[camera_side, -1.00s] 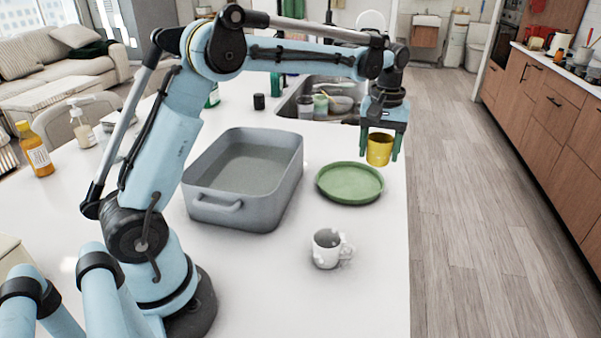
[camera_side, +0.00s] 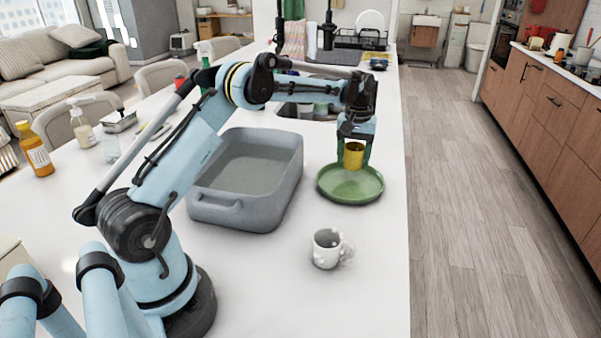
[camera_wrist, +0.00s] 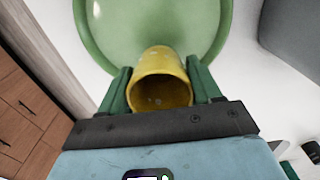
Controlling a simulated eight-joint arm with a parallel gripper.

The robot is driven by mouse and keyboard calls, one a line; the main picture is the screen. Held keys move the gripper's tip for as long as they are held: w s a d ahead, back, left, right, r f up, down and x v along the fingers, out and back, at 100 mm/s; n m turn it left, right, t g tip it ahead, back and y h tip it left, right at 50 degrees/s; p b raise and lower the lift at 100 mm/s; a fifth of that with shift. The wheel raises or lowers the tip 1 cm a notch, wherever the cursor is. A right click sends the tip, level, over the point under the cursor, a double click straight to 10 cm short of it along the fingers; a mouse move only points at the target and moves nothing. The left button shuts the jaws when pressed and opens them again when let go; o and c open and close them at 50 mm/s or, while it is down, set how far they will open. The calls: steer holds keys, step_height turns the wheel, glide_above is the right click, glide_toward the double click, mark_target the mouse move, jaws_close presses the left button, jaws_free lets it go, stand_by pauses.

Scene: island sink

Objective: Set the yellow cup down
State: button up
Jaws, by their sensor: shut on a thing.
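The yellow cup (camera_side: 353,155) is upright between the fingers of my gripper (camera_side: 354,160), over the far part of the green round tray (camera_side: 350,190). My gripper is shut on the cup. In the wrist view the cup (camera_wrist: 160,78) sits between the two green fingers of my gripper (camera_wrist: 162,82), with its open mouth toward the camera. The green tray (camera_wrist: 110,30) lies beyond it. I cannot tell whether the cup's base touches the tray.
A grey roasting pan (camera_side: 240,165) stands left of the tray. A white mug (camera_side: 327,248) stands nearer the camera. The sink (camera_side: 300,108) is behind. The counter's right edge runs close beside the tray. The white counter around the mug is clear.

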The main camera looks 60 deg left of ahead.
mark_target(353, 164)
steer(key=shift+f, duration=1.35)
steer(key=shift+f, duration=0.15)
steer(key=o, duration=1.2)
